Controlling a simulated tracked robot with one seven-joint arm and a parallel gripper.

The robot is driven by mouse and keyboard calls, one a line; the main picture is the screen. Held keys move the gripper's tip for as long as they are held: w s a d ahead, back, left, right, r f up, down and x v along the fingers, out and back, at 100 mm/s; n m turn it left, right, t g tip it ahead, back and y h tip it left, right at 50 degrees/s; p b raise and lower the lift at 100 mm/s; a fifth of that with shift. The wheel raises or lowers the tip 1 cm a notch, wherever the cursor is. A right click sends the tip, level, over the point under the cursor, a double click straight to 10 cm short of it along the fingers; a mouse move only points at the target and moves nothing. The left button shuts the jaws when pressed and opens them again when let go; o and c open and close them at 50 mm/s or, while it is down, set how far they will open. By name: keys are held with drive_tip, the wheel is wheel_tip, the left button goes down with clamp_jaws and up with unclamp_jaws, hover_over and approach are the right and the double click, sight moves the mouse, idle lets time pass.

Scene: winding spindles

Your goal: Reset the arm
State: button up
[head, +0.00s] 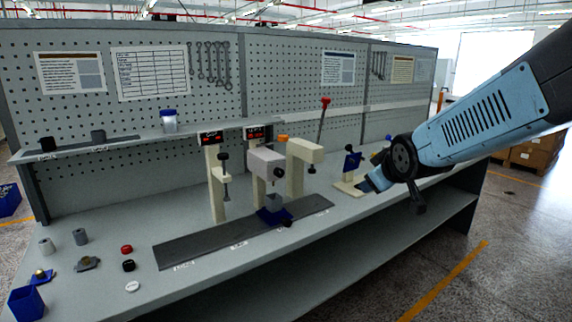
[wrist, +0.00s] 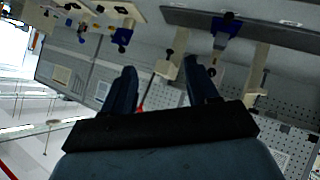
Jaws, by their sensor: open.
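My arm reaches in from the right side of the head view, light blue with a dark wrist joint. My gripper (wrist: 160,82) shows in the wrist view with its two dark blue fingers spread apart and nothing between them. In the head view the gripper is mostly hidden behind the wrist, over the right part of the workbench (head: 120,210). The wrist view shows the bench and pegboard upside down beyond the fingers.
Presses with a grey-white head (head: 265,162) stand mid-bench behind a dark strip (head: 190,250). A lever with a red knob (head: 324,102) rises behind. A blue and cream fixture (head: 351,165) stands close left of my wrist. A blue bin (head: 26,303) and small parts lie at left.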

drive_tip(key=s+d+r+m+g, duration=0.1)
drive_tip(key=s+m+g, duration=0.4)
drive_tip(key=s, duration=1.6)
drive_tip(key=shift+s+d+r+m+h, duration=0.2)
drive_tip(key=shift+d+r+m+h, duration=0.15)
drive_tip(key=shift+m, duration=0.75)
